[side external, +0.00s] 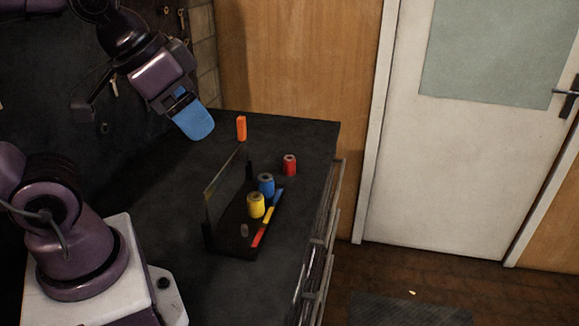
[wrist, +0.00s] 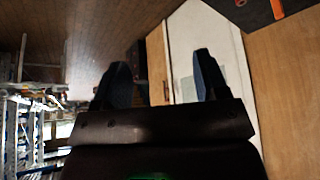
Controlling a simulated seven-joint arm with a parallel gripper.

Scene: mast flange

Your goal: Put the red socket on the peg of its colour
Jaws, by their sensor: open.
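The red socket (side external: 290,166) is a short red cylinder with a hole in its top. It stands upright on the dark bench, behind and to the right of the black rack (side external: 230,246). The rack has red (side external: 258,238), yellow (side external: 268,215) and blue (side external: 278,197) strips along its edge. A short bare peg (side external: 244,230) stands beside the red strip. A yellow socket (side external: 255,207) and a blue socket (side external: 266,187) stand beside their matching strips. My gripper (side external: 193,118) is open and empty, high at the left, away from the red socket; its fingers also show in the wrist view (wrist: 160,82).
An upright panel (side external: 224,187) runs along the rack's left side. An orange block (side external: 241,128) stands on the bench (side external: 305,132) behind the rack. The bench's right edge lies close to the red socket. The bench left of the panel looks clear.

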